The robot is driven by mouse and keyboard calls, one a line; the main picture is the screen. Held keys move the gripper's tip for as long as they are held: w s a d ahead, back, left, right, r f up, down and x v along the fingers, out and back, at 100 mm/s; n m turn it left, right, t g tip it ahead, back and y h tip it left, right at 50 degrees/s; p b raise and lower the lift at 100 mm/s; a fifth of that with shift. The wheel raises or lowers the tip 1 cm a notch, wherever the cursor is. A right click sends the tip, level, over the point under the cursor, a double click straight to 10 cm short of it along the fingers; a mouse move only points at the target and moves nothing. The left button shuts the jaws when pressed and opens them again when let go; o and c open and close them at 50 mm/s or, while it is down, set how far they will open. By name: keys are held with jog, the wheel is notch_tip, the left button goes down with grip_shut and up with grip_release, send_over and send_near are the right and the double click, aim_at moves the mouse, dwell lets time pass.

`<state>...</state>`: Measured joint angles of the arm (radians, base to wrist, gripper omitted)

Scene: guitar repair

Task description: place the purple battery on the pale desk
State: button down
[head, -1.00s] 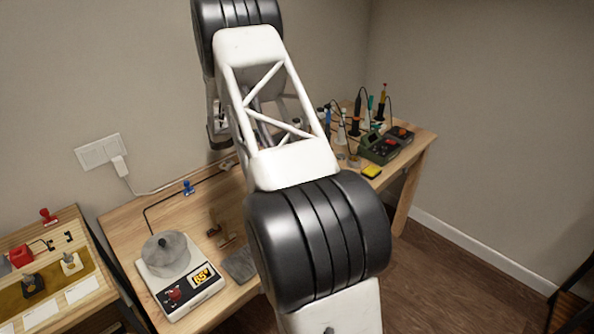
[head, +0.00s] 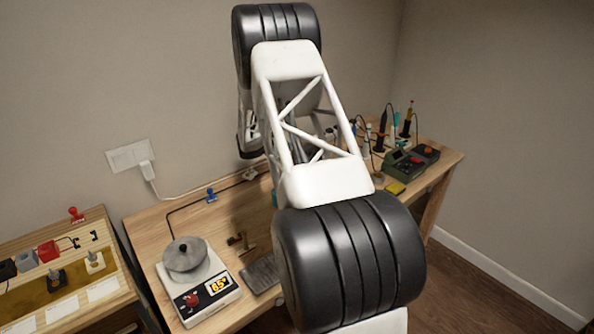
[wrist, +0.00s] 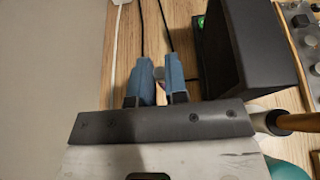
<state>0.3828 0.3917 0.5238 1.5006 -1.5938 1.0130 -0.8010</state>
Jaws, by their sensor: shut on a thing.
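My gripper (wrist: 159,74) shows in the wrist view with its two blue fingers close together. In the head view my own arm hides the gripper and the battery. The pale desk (head: 148,232) is the light wooden bench in the head view. Its wood also shows beyond the fingers in the wrist view (wrist: 183,28). I cannot tell the height of the battery above the desk.
A scale (head: 198,290) with a grey round piece stands at the desk's front left. Green equipment (head: 405,160) and several upright tools are at the right. A dark box (wrist: 245,45) is right of the fingers in the wrist view. Cables run along the desk's back.

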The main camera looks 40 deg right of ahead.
jog(key=shift+f, duration=2.35)
jog(key=shift+f, duration=1.9)
jog(key=c, duration=1.1)
grip_release()
jog(key=shift+f, duration=0.1)
jog(key=shift+c, duration=0.2)
